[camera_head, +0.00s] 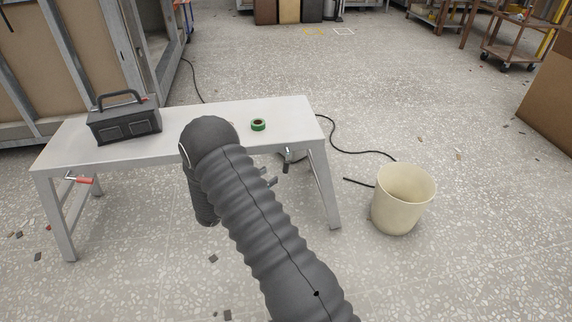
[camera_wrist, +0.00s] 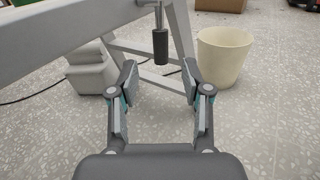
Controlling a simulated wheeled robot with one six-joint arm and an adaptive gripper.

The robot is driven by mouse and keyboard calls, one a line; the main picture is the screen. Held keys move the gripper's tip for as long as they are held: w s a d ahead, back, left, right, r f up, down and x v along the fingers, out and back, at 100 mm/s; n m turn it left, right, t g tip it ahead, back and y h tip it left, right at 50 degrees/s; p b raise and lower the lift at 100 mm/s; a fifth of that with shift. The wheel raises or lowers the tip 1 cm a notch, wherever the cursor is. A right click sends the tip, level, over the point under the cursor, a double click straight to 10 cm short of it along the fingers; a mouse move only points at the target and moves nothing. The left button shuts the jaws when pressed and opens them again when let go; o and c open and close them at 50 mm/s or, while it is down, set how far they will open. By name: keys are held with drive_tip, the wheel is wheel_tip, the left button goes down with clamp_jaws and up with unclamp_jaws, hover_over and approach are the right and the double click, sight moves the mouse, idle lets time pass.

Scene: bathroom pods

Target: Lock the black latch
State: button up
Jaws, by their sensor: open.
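The black latch (camera_wrist: 160,45) shows in the wrist view as a black cylindrical grip hanging straight down from a thin metal rod by the table frame. My gripper (camera_wrist: 159,80) is open and empty. Its two fingers are spread, and the latch grip appears above and between the fingertips, with no visible contact. In the head view my dark ribbed arm covers the front of the grey table (camera_head: 280,112), and I cannot make out the black latch there. A red-handled latch (camera_head: 78,180) sits on the table's left front side.
A black toolbox (camera_head: 125,122) and a green tape roll (camera_head: 258,125) lie on the table. A cream bin (camera_head: 402,200) stands on the floor to the right. A grey container (camera_wrist: 91,70) is at left in the wrist view. A black cable (camera_head: 345,148) runs over the floor.

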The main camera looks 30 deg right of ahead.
sight(284, 166)
drive_tip(key=x, duration=0.9)
drive_tip(key=shift+d+p, duration=0.15)
drive_tip(key=shift+p, duration=0.2)
clamp_jaws()
